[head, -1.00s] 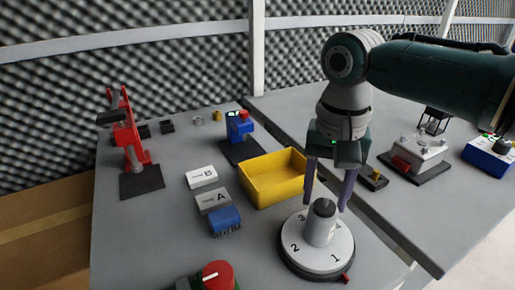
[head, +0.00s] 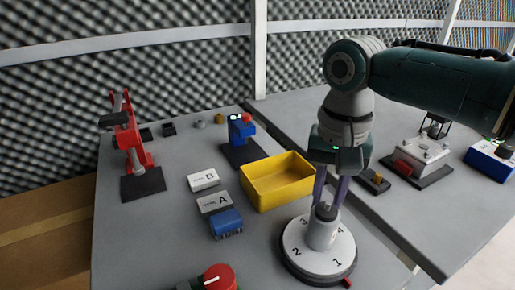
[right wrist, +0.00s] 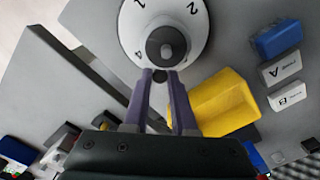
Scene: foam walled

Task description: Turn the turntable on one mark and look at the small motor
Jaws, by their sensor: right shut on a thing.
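The turntable (head: 318,263) is a white disc marked 1 to 4 on a dark base, at the front of the table. A grey hub (head: 321,235) with a dark top stands at its middle. A small red pointer (head: 348,282) sits at its front right edge, near the 1. My left gripper is not in view.
A yellow bin (head: 277,182) stands just behind the turntable. Left of it are a blue block (head: 227,222), labelled blocks A (head: 214,202) and B (head: 203,180), and a red stand (head: 137,150). A red knob (head: 218,278) is at the front edge.

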